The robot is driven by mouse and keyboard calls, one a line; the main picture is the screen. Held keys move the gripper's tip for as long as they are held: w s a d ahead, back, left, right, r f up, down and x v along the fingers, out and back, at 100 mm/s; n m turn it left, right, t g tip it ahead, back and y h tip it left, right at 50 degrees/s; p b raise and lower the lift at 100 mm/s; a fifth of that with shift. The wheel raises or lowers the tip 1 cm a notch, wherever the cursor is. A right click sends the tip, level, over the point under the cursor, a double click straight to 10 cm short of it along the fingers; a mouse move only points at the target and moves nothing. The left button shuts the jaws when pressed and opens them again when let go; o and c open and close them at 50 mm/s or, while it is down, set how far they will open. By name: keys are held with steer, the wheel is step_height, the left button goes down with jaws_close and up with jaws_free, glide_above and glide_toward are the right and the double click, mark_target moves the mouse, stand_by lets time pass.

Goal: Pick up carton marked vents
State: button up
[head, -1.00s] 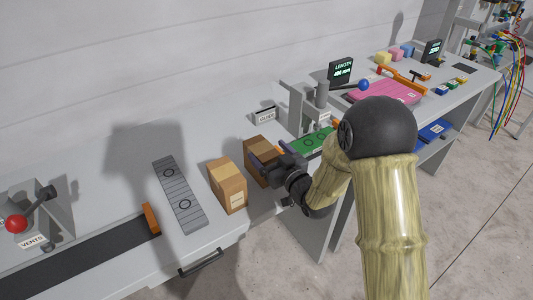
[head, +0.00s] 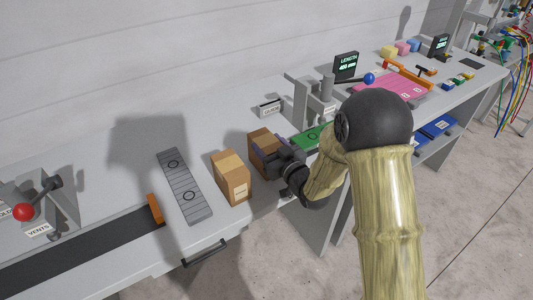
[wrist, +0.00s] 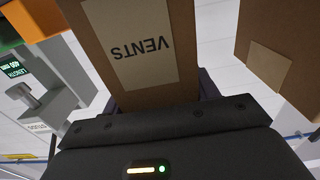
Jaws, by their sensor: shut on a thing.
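The brown carton marked VENTS (wrist: 132,45) fills the top middle of the wrist view, its pale label upside down there. It also shows in the head view (head: 261,140), partly hidden behind my gripper (head: 271,158). My gripper is shut on this carton, with a dark finger at each side of it in the wrist view. I cannot tell whether its base touches the table.
A second brown carton (head: 232,180) stands just left, its label too small to read. A grey ruled strip (head: 181,185) lies further left. A green piece (head: 309,137) and a grey press-like stand (head: 301,100) are close on the right.

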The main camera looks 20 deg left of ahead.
steer(key=shift+a+r, duration=0.1)
step_height(320, 180, up, 10)
steer(key=shift+f, duration=0.1)
stand_by(0.4)
stand_by(0.4)
